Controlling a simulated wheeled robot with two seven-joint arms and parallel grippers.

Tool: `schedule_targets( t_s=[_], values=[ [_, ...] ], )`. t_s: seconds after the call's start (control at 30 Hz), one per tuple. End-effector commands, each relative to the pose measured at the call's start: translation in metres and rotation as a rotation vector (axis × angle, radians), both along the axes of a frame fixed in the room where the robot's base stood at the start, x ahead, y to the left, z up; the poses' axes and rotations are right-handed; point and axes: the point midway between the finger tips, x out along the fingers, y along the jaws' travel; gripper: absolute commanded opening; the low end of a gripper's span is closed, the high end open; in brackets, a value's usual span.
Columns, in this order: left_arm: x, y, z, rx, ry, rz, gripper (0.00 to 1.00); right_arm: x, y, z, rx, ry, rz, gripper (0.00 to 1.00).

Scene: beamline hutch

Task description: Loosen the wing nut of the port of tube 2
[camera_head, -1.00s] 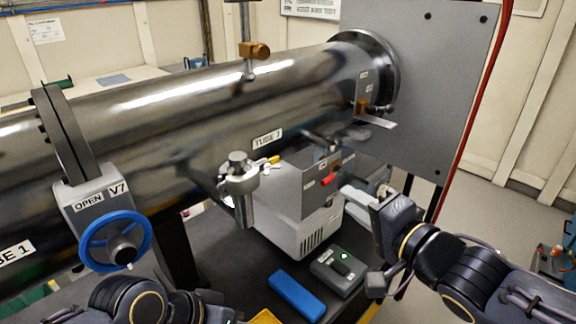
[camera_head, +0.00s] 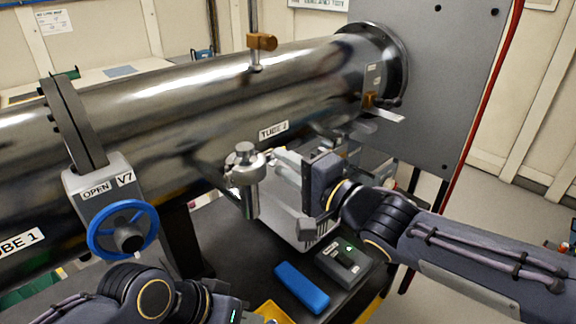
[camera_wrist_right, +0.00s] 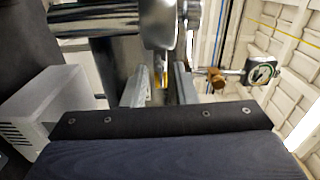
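Tube 2 (camera_head: 300,85) is the large shiny steel pipe with the label "TUBE 2". Its port (camera_head: 246,175) is a clamped metal fitting on a side stub. The brass-yellow wing nut (camera_wrist_right: 158,78) shows at the clamp in the right wrist view; in the head view it is largely hidden by my fingers. My right gripper (camera_head: 282,157) is at the right side of the port clamp. In the wrist view its two fingers are apart, with the wing nut between or just beyond their tips; contact cannot be told. My left gripper (camera_head: 228,308) is low at the front, its fingers not clearly visible.
A valve V7 with a blue handwheel (camera_head: 122,230) stands left of the port. A pale pump box (camera_head: 288,215) is below, partly behind my right gripper. A blue block (camera_head: 302,287) and a small grey controller (camera_head: 343,260) lie on the dark bench. A dial gauge (camera_wrist_right: 262,70) shows in the wrist view.

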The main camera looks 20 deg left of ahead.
Motion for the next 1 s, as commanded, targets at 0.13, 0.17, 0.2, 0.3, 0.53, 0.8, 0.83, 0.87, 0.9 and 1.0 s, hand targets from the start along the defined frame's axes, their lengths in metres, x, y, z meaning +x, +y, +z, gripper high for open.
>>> schedule_targets(
  t_s=[0.13, 0.17, 0.2, 0.3, 0.53, 0.8, 0.83, 0.87, 0.9, 1.0],
  values=[
    [0.0000, 0.0000, 0.0000, 0.000, 0.000, 0.000, 0.36, 0.0002, -0.0004, 0.0000, 0.000, 0.000, -0.001, 0.25],
    [0.0000, 0.0000, 0.0000, 0.000, 0.000, 0.000, 0.36, 0.0002, -0.0004, 0.0000, 0.000, 0.000, -0.001, 0.22],
    [0.0000, 0.0000, 0.0000, 0.000, 0.000, 0.000, 0.36, 0.0002, -0.0004, 0.0000, 0.000, 0.000, -0.001, 0.16],
    [0.0000, 0.0000, 0.0000, 0.000, 0.000, 0.000, 0.36, 0.0002, -0.0005, 0.0000, 0.000, 0.000, -0.001, 0.03],
    [0.0000, 0.0000, 0.0000, 0.000, 0.000, 0.000, 0.36, 0.0002, -0.0006, -0.0001, 0.000, -0.001, -0.001, 0.00],
    [0.0000, 0.0000, 0.0000, 0.000, 0.000, 0.000, 0.36, 0.0004, -0.0008, -0.0003, -0.018, -0.043, -0.001, 0.00],
    [0.0000, 0.0000, 0.0000, 0.000, 0.000, 0.000, 0.36, 0.0003, -0.0008, -0.0002, -0.022, -0.053, -0.001, 0.00],
    [0.0000, 0.0000, -0.0001, 0.000, 0.000, 0.000, 0.36, 0.0003, -0.0008, -0.0003, -0.028, -0.066, -0.001, 0.00],
    [0.0000, 0.0000, -0.0001, 0.000, 0.000, 0.000, 0.36, 0.0004, -0.0008, -0.0004, -0.037, -0.086, -0.001, 0.00],
    [0.0000, 0.0000, -0.0003, 0.000, 0.000, 0.000, 0.36, 0.0004, -0.0008, -0.0006, -0.062, -0.147, -0.001, 0.00]
  ],
)
